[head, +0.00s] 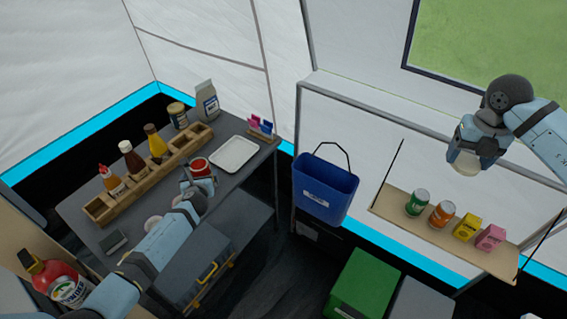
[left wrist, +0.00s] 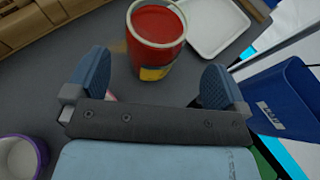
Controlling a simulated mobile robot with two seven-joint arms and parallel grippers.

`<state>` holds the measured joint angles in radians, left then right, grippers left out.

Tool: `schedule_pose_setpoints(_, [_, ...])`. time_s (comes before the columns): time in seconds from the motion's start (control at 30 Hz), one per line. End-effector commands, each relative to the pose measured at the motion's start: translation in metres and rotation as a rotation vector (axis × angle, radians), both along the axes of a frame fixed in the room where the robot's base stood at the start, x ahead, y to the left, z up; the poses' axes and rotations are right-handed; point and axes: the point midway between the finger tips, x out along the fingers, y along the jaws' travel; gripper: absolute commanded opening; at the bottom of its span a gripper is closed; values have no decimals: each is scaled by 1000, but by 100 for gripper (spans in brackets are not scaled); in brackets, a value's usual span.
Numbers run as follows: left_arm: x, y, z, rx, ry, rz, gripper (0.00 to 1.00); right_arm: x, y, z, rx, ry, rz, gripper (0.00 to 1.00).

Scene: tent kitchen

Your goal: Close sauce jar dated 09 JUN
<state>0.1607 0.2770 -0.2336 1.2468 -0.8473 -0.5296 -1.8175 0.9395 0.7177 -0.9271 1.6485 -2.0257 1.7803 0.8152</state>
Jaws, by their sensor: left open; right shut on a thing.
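An open jar of red sauce (head: 200,166) stands upright on the grey table. The left wrist view shows its uncovered red sauce, pale rim and a yellow label (left wrist: 155,73); no date is readable. My left gripper (head: 199,184) is open, with its fingers on the near side of the jar; in the left wrist view the jar stands just beyond and between the fingertips. My right gripper (head: 467,146) is shut on a pale round thing (head: 464,163), possibly a lid, high at the right, far from the jar.
A white tray (head: 251,154) lies right of the jar. A wooden rack (head: 99,209) with several bottles runs behind it. A purple-rimmed container (left wrist: 39,148) stands near my left gripper. A blue bin (head: 322,190) hangs beside the table. A shelf (head: 388,207) holds cans and cartons below my right gripper.

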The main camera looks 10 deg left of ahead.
Motion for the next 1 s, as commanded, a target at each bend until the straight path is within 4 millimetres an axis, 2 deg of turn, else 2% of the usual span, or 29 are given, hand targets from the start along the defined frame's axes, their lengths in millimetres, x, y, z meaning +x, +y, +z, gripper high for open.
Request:
schedule_pose_setpoints(0.1, [9, 3, -5, -2, 0, 1, 100, 0, 0, -1, 0, 0, 0, 46])
schedule_pose_setpoints(0.47, [12, 5, -6, -1, 1, 0, 100, 0, 0, -1, 0, 0, 0, 46])
schedule_pose_setpoints(0.8, [46, 25, -27, -2, -1, 1, 100, 0, 0, -11, 0, 0, 0, 46])
schedule_pose_setpoints(1.0, [51, 28, -29, -1, 1, -1, 100, 0, 0, -11, 0, 0, 0, 46])
